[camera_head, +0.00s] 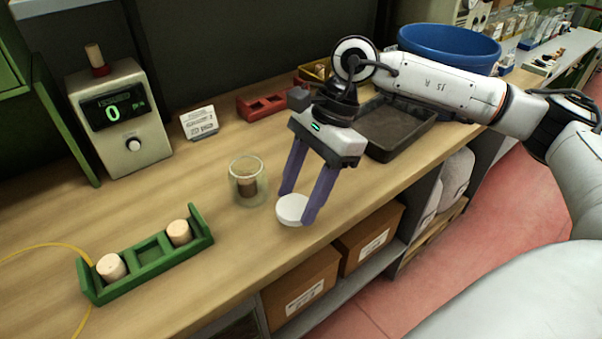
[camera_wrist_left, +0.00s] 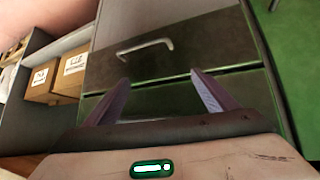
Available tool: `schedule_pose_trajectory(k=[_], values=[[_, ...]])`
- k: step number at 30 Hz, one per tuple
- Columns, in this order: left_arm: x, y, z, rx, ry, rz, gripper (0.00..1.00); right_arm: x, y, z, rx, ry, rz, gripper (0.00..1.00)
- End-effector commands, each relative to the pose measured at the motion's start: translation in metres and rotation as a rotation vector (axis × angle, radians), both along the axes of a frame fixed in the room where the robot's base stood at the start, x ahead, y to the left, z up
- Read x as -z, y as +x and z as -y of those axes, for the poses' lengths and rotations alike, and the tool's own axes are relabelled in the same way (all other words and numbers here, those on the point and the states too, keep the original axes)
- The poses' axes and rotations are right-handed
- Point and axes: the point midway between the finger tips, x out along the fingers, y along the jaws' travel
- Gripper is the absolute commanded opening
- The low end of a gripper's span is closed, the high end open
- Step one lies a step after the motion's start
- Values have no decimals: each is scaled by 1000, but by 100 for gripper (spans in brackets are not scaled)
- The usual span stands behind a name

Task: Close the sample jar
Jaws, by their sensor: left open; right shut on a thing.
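The sample jar (camera_head: 247,184) is a clear glass jar with something brown inside, standing upright and uncovered on the wooden counter. A white round lid (camera_head: 291,210) is between the purple fingers of my right gripper (camera_head: 297,207), which is shut on it. The lid is to the right of the jar and nearer the counter's front edge, apart from the jar. I cannot tell whether it touches the counter. My left gripper (camera_wrist_left: 159,78) shows only in the left wrist view, open and empty, facing dark drawers.
A green rack (camera_head: 150,255) with two corks stands at the front left. Counter around the jar is clear.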

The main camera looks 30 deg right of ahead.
Motion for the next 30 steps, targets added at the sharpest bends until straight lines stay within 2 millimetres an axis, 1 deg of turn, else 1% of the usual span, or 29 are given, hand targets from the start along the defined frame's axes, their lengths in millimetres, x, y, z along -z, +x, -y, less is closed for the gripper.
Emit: schedule_pose_trajectory(k=[1,9,12,15,18,20,28,30], values=[[0,0,0,0,0,0,79,1,-3,-5,-132,1,0,28],[0,0,0,-1,1,0,79,12,-31,-22,-964,-4,1,28],[0,0,0,-1,1,-1,79,13,-40,-27,-1222,-5,3,28],[0,0,0,-1,1,-1,79,15,-47,-29,-1411,-4,3,28],[0,0,0,-1,1,-1,79,16,-51,-30,-1522,-3,4,28],[0,0,0,0,0,-1,79,16,-52,-31,-1557,-1,4,28],[1,-1,0,-1,0,-2,79,16,-52,-31,-1570,0,6,28],[1,-1,0,-1,0,-2,67,16,-52,-31,-1570,0,6,28]])
